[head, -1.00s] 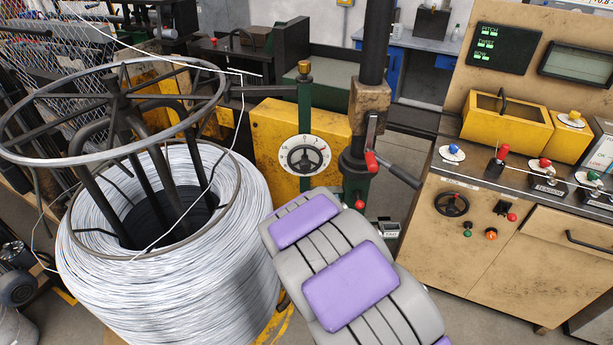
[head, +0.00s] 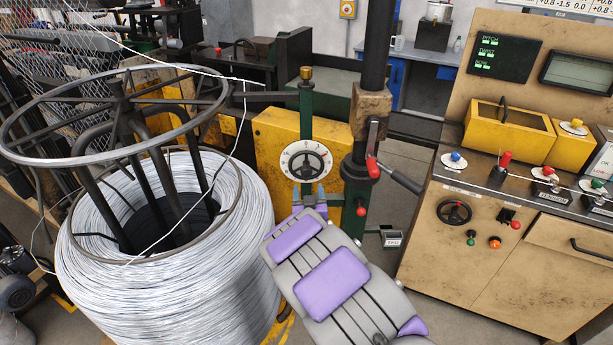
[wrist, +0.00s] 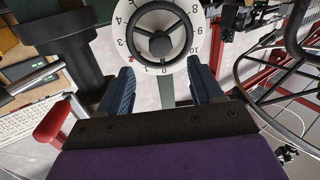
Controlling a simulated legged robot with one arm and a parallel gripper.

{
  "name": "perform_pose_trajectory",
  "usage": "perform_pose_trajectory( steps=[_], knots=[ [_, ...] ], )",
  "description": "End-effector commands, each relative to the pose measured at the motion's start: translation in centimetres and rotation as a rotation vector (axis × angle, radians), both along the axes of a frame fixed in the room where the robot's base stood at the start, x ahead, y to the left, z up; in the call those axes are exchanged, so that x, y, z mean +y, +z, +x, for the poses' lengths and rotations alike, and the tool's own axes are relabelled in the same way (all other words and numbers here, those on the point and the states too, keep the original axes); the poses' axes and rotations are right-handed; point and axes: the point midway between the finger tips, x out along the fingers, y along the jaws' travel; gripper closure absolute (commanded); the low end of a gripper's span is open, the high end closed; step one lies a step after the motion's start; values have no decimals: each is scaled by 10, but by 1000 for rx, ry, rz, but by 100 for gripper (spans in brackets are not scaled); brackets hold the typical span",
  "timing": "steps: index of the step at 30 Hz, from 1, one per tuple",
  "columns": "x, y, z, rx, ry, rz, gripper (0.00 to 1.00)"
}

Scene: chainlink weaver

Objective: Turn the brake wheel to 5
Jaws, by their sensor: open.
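The brake wheel (head: 306,160) is a small black handwheel on a round white numbered dial, on a green post before a yellow box in the head view.
A large wire coil (head: 165,255) under a metal ring frame (head: 190,150) stands at left. A control cabinet (head: 480,225) stands at right.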

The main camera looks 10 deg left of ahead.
Motion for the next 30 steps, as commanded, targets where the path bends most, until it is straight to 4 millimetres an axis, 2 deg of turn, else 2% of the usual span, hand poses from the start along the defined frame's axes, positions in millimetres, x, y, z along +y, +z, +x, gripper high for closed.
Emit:
perform_pose_trajectory(
  steps=[6,18,24,30],
  knots=[
    [5,0,31,-4,-2,3,35],
    [12,-1,77,0,-1,2,35],
    [14,1,88,-2,-1,0,35],
    [15,2,91,-2,0,0,35]
  ],
)
